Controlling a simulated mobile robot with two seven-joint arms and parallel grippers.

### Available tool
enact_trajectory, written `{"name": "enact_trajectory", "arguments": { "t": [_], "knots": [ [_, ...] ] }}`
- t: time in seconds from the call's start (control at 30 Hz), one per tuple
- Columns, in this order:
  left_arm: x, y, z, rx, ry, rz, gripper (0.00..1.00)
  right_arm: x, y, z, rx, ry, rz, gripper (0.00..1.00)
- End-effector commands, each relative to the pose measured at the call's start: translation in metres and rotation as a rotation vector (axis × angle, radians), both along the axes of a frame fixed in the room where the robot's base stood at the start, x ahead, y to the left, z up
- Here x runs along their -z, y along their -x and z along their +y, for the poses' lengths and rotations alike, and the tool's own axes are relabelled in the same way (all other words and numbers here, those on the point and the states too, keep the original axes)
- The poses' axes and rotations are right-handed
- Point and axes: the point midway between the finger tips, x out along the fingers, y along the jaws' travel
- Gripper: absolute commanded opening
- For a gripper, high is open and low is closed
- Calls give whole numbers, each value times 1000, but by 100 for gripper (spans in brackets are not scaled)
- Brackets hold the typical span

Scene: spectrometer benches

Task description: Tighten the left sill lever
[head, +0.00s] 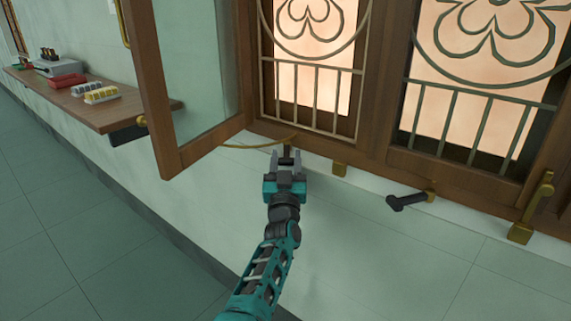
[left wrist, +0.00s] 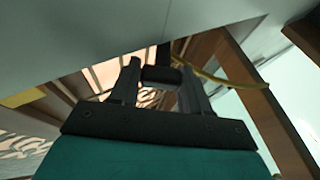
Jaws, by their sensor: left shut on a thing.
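My left gripper (head: 286,160) reaches up to the sill below the open window. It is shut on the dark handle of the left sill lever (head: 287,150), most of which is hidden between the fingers. In the left wrist view the dark lever handle (left wrist: 162,76) lies between the two fingertips. The lever's pivot is not clear to see. Another sill lever (head: 408,201), with a black handle and a brass pivot, sticks out farther right, apart from my gripper. My right gripper is not in view.
An open wooden casement (head: 172,155) swings out just left of my gripper. A thin curved brass stay (head: 255,146) runs close by the gripper. A wooden shelf (head: 108,119) holds small items at left.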

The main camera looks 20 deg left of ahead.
Motion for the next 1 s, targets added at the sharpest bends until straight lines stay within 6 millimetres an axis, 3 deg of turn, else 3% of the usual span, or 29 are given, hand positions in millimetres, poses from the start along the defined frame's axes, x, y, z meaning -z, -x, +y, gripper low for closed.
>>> {"name": "enact_trajectory", "arguments": {
  "t": [0.53, 0.57, 0.77, 1.0],
  "knots": [
    [1, -1, -1, -3, 0, 2, 0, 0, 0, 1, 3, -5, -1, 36],
    [1, -1, -1, -2, -1, 2, 49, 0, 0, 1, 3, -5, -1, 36],
    [0, -1, -1, -2, 0, 1, 68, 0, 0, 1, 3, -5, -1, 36],
    [0, -1, 0, -4, -1, 0, 68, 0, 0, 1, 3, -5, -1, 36]
  ]
}}
